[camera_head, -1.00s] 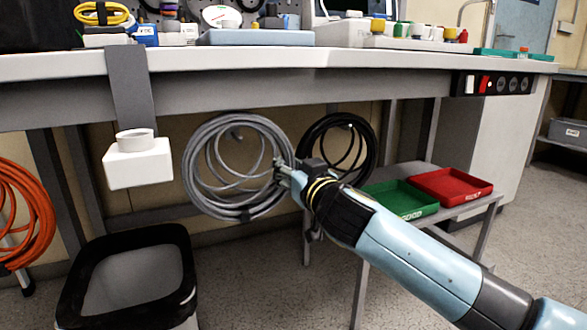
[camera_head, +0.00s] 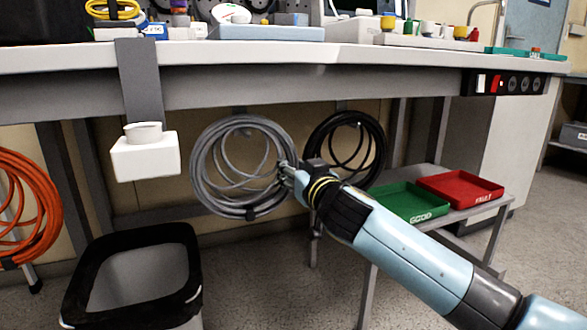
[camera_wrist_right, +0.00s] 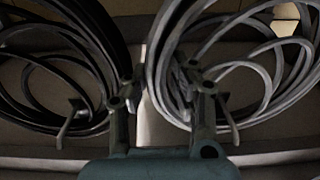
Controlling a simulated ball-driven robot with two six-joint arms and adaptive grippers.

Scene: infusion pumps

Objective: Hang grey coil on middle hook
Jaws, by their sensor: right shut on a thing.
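The grey coil (camera_head: 203,178) hangs upright below the table's front edge in the middle of the head view. My right gripper (camera_head: 285,170) is shut on its right side. In the right wrist view, strands of the grey coil (camera_wrist_right: 163,60) pass between and behind the fingers of the right gripper (camera_wrist_right: 160,100). A hook bracket (camera_head: 240,109) shows under the table just above the coil's top. I cannot tell whether the coil rests on a hook. My left gripper is not in view.
A black coil (camera_head: 378,160) hangs just to the right, close behind my right gripper. An orange coil (camera_head: 45,205) is at the far left. Green (camera_head: 405,203) and red (camera_head: 460,188) trays sit on a low shelf.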

